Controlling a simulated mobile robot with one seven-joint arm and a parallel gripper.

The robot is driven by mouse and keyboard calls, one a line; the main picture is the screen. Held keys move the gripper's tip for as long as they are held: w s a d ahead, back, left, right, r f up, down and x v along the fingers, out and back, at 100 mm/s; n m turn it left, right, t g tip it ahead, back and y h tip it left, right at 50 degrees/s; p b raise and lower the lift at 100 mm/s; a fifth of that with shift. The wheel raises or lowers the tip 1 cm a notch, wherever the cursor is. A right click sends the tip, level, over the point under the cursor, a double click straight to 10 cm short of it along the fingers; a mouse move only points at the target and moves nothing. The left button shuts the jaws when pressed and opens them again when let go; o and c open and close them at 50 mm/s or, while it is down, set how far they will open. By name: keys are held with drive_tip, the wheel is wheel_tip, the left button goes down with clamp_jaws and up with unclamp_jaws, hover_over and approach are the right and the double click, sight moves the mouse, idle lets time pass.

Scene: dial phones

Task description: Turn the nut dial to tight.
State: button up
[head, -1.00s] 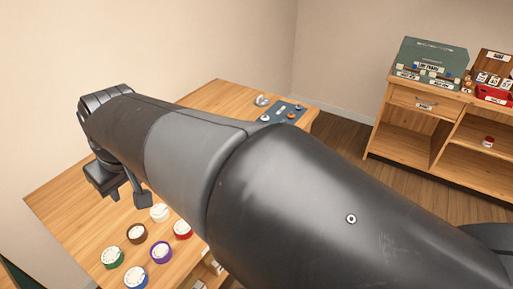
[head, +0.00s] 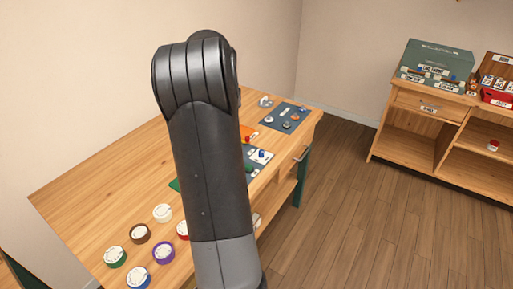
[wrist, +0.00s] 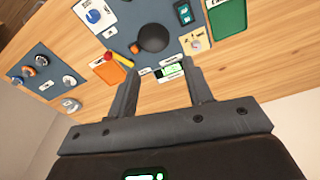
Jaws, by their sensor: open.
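My gripper (wrist: 160,82) is open and empty in the wrist view, its two fingers spread above the table. A dark round object (wrist: 153,38) stands on a blue-grey mat (wrist: 130,14) beyond the fingertips. A yellow card with a pale knob (wrist: 195,41) is to its right, and a white card with a blue disc (wrist: 94,16) is at upper left. I cannot read which dial is the nut dial. In the head view my gripper is hidden behind my arm.
A dark mat with several knobs (head: 285,117) lies at the table's far end. An orange tray (wrist: 108,71) and a green tray (wrist: 228,18) flank the middle mat. The left tabletop is bare.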

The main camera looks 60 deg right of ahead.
drive_tip(key=g, duration=0.1)
hover_over(262, 151)
wheel_tip(262, 151, down, 10)
wheel_tip(262, 151, down, 10)
drive_tip(key=shift+a+f, duration=0.15)
drive_tip(key=c, duration=1)
